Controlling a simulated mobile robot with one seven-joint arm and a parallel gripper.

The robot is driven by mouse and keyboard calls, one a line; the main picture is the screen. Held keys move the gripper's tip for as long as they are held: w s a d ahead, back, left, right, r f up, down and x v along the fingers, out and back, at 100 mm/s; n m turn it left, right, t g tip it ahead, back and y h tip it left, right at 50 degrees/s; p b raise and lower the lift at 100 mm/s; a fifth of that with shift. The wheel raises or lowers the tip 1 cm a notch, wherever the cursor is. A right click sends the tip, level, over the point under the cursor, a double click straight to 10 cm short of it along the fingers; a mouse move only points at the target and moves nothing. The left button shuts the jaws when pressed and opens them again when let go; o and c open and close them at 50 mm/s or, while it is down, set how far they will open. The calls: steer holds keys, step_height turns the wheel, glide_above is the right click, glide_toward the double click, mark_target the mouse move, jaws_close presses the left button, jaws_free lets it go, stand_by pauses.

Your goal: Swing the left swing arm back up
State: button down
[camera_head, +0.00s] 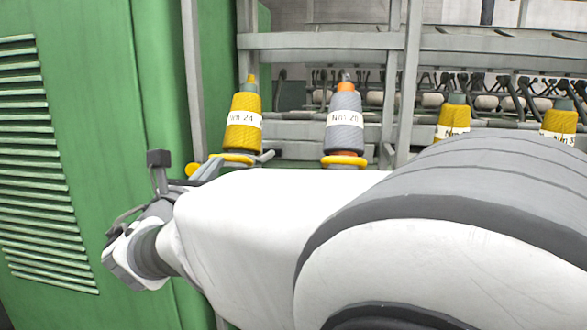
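The left swing arm (207,168) shows as a grey bar with a yellow knob at its left end, low behind my arm. A yellow bobbin labelled "Nm 24" (243,122) stands above it on a yellow ring. My gripper (145,186) is at the left, in front of the green cabinet. Its dark finger parts look spread apart with nothing between them. The upper finger is just left of the yellow knob in the picture, and I cannot tell whether they touch. My white arm hides what lies below the swing arm.
A grey bobbin labelled "Nm 20" (344,122) stands to the right on a yellow ring. Two more yellow bobbins (453,122) are further right, partly hidden by my arm. Grey frame posts (411,70) rise between them. The green cabinet (85,110) fills the left side.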

steer(key=shift+w+r, duration=0.15)
steer(key=shift+r, duration=0.5)
